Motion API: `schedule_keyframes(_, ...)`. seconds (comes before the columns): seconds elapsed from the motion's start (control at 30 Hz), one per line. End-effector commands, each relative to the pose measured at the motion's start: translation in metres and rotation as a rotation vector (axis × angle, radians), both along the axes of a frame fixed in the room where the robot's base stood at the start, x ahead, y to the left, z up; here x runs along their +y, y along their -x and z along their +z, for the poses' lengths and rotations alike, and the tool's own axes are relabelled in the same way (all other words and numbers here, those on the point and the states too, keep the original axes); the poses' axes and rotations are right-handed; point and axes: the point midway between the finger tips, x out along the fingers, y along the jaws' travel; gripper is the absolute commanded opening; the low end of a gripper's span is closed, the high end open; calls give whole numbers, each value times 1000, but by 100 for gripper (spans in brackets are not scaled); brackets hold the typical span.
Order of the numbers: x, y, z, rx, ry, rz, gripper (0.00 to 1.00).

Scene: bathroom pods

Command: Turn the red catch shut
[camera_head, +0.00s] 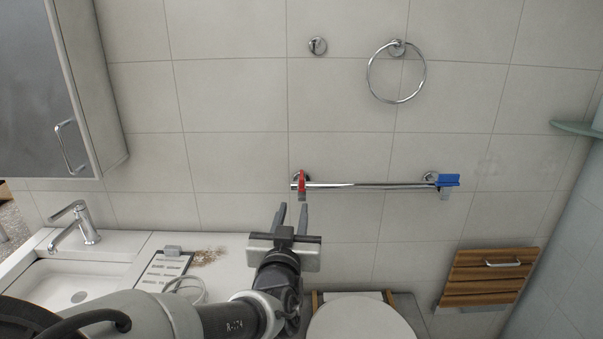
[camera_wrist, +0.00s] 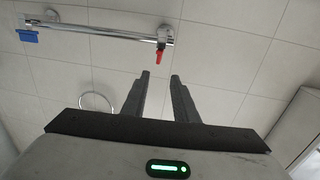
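The red catch (camera_head: 301,181) is on the left end of a chrome bar (camera_head: 365,186) fixed to the tiled wall. In the wrist view the red catch (camera_wrist: 160,54) hangs down from the bar's right end. A blue piece (camera_head: 447,181) is on the bar's other end; it also shows in the wrist view (camera_wrist: 28,36). My gripper (camera_head: 292,208) is open and empty, its fingers pointing toward the wall just below the red catch. In the wrist view my gripper (camera_wrist: 160,76) has a clear gap between its fingertips, apart from the catch.
A towel ring (camera_head: 397,98) and a hook (camera_head: 317,45) are on the wall above. A basin with a tap (camera_head: 75,223) is at left, below a cabinet (camera_head: 85,90). A toilet (camera_head: 360,318) and a wooden folding seat (camera_head: 488,278) are below the bar.

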Motion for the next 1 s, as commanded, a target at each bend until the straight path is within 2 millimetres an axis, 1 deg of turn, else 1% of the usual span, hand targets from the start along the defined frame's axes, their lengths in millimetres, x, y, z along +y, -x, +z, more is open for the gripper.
schedule_keyframes(0.07, 0, 2, 4, -15, 2, -4, 27)
schedule_keyframes(0.13, -1, -3, 5, -19, 1, -6, 27)
schedule_keyframes(0.27, -4, -21, 5, -19, 1, -8, 27)
schedule_keyframes(0.7, -15, -116, 5, -18, 2, -7, 27)
schedule_keyframes(0.9, -17, -151, 6, -18, 3, -5, 27)
schedule_keyframes(1.0, -18, -161, 6, -17, 1, -4, 27)
